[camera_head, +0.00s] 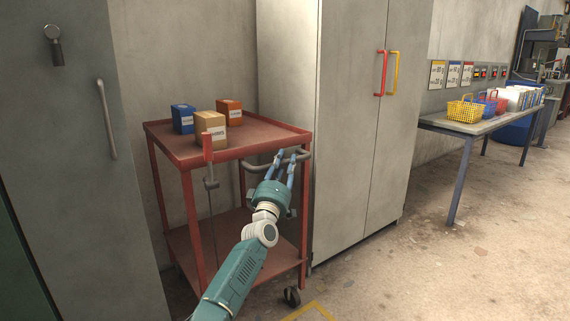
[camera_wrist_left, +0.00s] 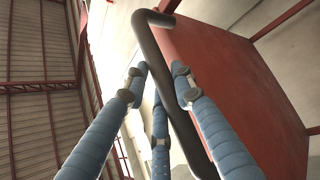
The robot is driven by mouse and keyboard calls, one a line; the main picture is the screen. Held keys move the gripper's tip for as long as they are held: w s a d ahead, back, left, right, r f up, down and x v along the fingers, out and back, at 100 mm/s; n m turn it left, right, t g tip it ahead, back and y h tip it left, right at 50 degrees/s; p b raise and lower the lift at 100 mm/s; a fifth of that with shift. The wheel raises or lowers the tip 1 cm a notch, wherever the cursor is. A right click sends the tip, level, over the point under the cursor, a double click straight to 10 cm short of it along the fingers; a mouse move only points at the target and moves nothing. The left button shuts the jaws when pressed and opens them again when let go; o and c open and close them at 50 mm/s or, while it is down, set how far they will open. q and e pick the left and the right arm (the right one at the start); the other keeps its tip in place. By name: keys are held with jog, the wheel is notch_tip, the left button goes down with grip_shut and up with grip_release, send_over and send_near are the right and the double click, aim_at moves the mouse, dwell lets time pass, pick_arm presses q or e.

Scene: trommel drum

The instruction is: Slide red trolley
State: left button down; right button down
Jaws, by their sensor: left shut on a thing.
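The red trolley (camera_head: 240,149) stands between two grey cabinets, with a top tray, a lower shelf and castors. A grey bar handle (camera_head: 254,166) runs along its near side. My left gripper (camera_head: 286,156) is at the right end of this handle, its blue fingers shut on the bar. In the left wrist view the handle (camera_wrist_left: 160,60) passes between the fingers of the left gripper (camera_wrist_left: 158,88), beside the red tray (camera_wrist_left: 245,85). Where the fingers touch the bar is partly hidden. My right gripper is not in view.
Blue (camera_head: 182,118), tan (camera_head: 210,128) and orange (camera_head: 229,112) boxes stand on the trolley. A tall cabinet (camera_head: 335,130) is close on its right, another cabinet (camera_head: 85,200) on its left. A table (camera_head: 455,127) with baskets stands farther right. The floor at right is clear.

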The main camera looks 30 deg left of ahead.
pick_arm(q)
jog(key=shift+a+r, duration=0.15)
jog(key=shift+a, duration=0.15)
jog(key=c, duration=1.8)
grip_release()
jog(key=o, duration=0.4)
jog(key=shift+a, duration=0.1)
jog(key=shift+f, duration=0.2)
jog(key=shift+s+d+f, duration=0.2)
jog(key=shift+d, duration=0.1)
jog(key=v, duration=1.1)
jog(key=shift+s, duration=0.2)
